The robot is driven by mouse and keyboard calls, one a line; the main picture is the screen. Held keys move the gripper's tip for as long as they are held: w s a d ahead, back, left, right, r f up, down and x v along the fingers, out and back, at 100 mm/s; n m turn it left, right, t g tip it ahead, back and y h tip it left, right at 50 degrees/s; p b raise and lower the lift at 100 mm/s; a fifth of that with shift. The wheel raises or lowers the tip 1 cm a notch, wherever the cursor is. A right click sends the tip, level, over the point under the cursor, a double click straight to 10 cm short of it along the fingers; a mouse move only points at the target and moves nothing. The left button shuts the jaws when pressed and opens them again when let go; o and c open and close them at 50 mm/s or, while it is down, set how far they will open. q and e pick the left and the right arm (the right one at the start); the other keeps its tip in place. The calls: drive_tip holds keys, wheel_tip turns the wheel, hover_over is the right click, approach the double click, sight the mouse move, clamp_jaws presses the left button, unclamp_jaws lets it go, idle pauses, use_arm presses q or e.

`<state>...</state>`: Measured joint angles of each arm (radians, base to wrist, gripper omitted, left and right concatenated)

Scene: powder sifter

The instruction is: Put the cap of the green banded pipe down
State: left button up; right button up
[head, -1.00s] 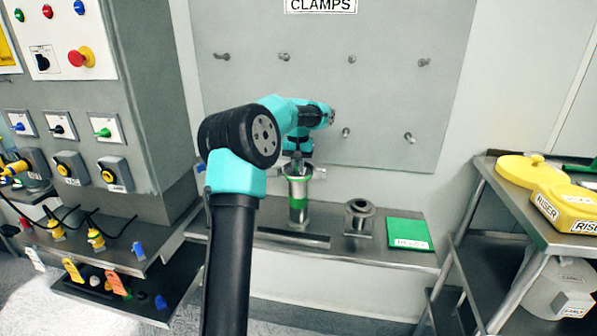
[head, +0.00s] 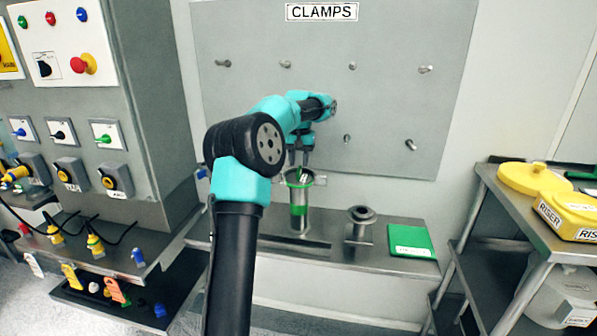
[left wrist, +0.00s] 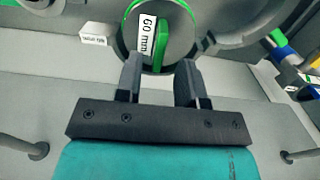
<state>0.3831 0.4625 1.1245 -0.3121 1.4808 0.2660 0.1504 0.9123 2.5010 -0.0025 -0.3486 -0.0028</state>
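The green banded pipe (head: 299,222) stands upright on the metal shelf below the clamp board. A dark disc with a green rim, a white "60 mm" label and a green bar, which looks like its cap (left wrist: 148,52), shows at the pipe mouth. My left gripper (head: 299,160) is just above the pipe top, its two fingers apart. In the left wrist view the left gripper (left wrist: 160,68) has a gap between its fingers, with the green bar in line with that gap and not clamped. My right gripper is not in view.
A short flanged pipe (head: 360,222) stands to the right of the banded pipe, and a green labelled mat (head: 411,241) lies beyond it. The board with empty pegs (head: 352,66) rises behind. A cart with yellow riser parts (head: 535,178) stands at the right.

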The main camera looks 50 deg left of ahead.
sight(299, 168)
use_arm(q)
wheel_tip(299, 168, up, 5)
drive_tip(key=shift+w+r, duration=0.15)
drive_tip(key=shift+r, duration=0.05)
idle(0.6)
